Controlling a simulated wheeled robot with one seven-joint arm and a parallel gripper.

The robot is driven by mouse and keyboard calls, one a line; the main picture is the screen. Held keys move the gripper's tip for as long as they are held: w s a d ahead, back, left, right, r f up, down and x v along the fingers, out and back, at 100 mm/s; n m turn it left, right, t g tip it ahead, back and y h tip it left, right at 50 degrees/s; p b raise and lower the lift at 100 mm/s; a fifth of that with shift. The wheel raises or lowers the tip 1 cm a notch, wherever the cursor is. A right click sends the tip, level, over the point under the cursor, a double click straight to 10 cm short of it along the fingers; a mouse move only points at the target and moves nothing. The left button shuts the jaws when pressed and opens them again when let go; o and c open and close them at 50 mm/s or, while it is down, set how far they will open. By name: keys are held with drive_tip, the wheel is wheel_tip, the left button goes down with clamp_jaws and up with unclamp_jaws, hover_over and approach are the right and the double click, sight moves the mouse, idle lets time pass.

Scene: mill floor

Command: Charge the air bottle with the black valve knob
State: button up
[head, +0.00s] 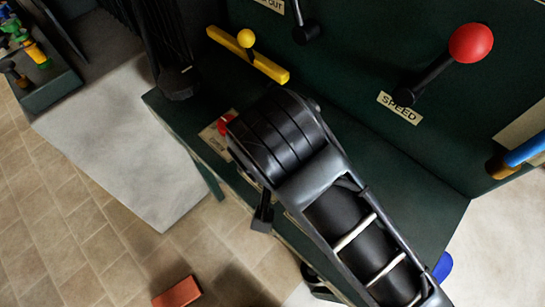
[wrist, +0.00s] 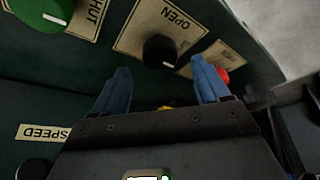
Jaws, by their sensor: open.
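A black knob (wrist: 159,50) with a white pointer mark sits on a cream plate marked OPEN in the wrist view. My gripper (wrist: 160,66) is open, with its two blue fingers apart and nothing between them in the picture. The knob shows beyond the gap between the fingertips; I cannot tell how far away it is. A green knob (wrist: 40,14) with a white mark sits at the upper left, beside a plate marked SHUT. In the head view my arm hides the black knob and my fingers. I cannot make out an air bottle in either view.
A red switch (head: 225,122) on a plate lies just left of my arm. A SPEED lever with a red ball (head: 470,43) and a yellow-ball lever (head: 246,38) stand near. A red brick-like block (head: 176,291) lies on the tiled floor.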

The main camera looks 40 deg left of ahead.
drive_tip(key=shift+x, duration=2.1)
drive_tip(key=c, duration=1)
